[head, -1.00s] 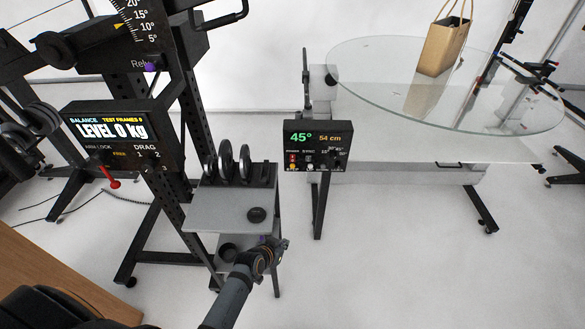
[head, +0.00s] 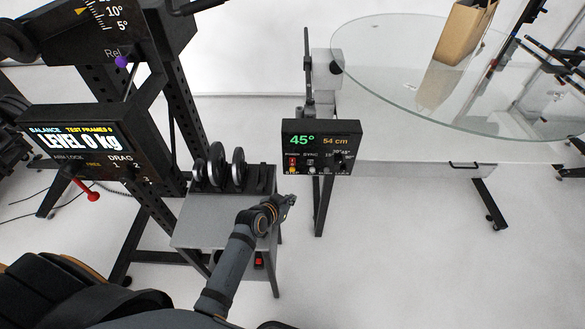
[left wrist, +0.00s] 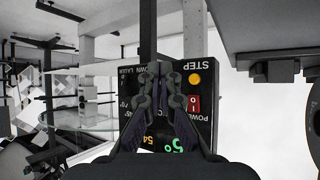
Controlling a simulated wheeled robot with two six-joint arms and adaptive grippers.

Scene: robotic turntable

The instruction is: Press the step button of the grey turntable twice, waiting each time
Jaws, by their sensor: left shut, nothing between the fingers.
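The turntable has a round glass top (head: 400,75) on a light grey frame, at the upper right of the head view. Its black control box (head: 320,148) stands at its near left and reads 45° and 54 cm. In the left wrist view the panel (left wrist: 112,90) appears upside down, with the orange step button (left wrist: 195,79) under the word STEP. My left gripper (head: 291,200) is shut and empty, just below and left of the box. In the left wrist view its fingers (left wrist: 156,72) overlap the panel's middle, left of the button; contact cannot be told. My right gripper is out of view.
A small grey side table (head: 205,225) with black discs (head: 217,165) is under my left arm. A black balance rig with a display (head: 88,138) stands at the left. Open floor lies right of the box.

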